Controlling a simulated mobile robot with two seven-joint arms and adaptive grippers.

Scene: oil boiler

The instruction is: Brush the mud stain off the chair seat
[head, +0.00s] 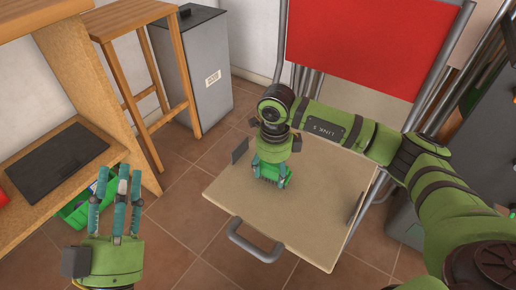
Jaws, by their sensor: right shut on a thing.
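The chair seat (310,205) is a flat beige panel in the middle of the head view. My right gripper (271,173) points down over its back left part, low against the seat. It is shut on a green object that looks like a brush (270,182), largely covered by the fingers. I cannot tell whether the brush touches the seat. No mud stain shows on the bare part of the seat; the area under the gripper is hidden. My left gripper (117,187) is at the lower left, fingers up and spread, open and empty, apart from the chair.
A red panel (370,40) in a metal frame stands behind the seat. A grey handle (255,242) sticks out at the seat's front. A wooden stool (130,60), a grey bin (200,75) and a shelf with a black board (48,160) are at left. A green crate (75,212) is near my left gripper.

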